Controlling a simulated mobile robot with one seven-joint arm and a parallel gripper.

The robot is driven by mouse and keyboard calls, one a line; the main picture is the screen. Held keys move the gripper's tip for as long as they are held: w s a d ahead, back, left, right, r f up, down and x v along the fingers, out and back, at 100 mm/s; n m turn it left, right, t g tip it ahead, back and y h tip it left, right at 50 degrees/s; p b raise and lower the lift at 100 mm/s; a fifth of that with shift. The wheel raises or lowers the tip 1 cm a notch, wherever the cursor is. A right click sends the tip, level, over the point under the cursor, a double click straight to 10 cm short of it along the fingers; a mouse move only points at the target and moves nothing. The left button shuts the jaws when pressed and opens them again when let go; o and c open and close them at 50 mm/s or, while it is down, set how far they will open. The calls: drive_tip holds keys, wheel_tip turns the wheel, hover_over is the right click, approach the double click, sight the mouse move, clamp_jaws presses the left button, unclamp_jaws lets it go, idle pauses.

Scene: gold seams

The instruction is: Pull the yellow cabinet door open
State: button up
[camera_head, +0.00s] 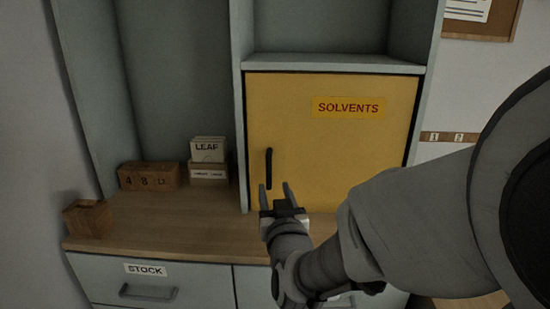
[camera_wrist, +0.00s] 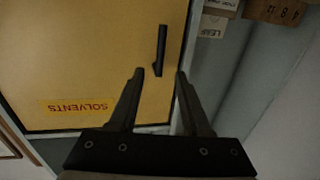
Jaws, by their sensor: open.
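The yellow cabinet door (camera_head: 330,150) carries a SOLVENTS label (camera_head: 348,107) and looks shut in its grey frame. Its black vertical handle (camera_head: 269,168) is near the door's left edge. My gripper (camera_head: 275,190) is open and empty, just in front of the handle's lower end. In the wrist view the door (camera_wrist: 90,60) appears turned over, with the handle (camera_wrist: 161,50) beyond the gap between my open fingers (camera_wrist: 158,75). The fingers do not appear to be around the handle. My arm hides the door's lower right part.
A wooden counter (camera_head: 150,215) lies below the door. On it, left of the door, are a box marked LEAF (camera_head: 208,149), a numbered wooden block (camera_head: 150,176) and a small wooden box (camera_head: 87,217). A STOCK drawer (camera_head: 150,285) is below. An open shelf is above the door.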

sight(269, 172)
drive_tip(key=w, duration=0.3)
drive_tip(key=w+a+p, duration=0.1)
drive_tip(key=w, duration=0.6)
drive_tip(key=shift+a+p, duration=0.3)
drive_tip(key=shift+p, duration=0.05)
clamp_jaws()
idle(1.1)
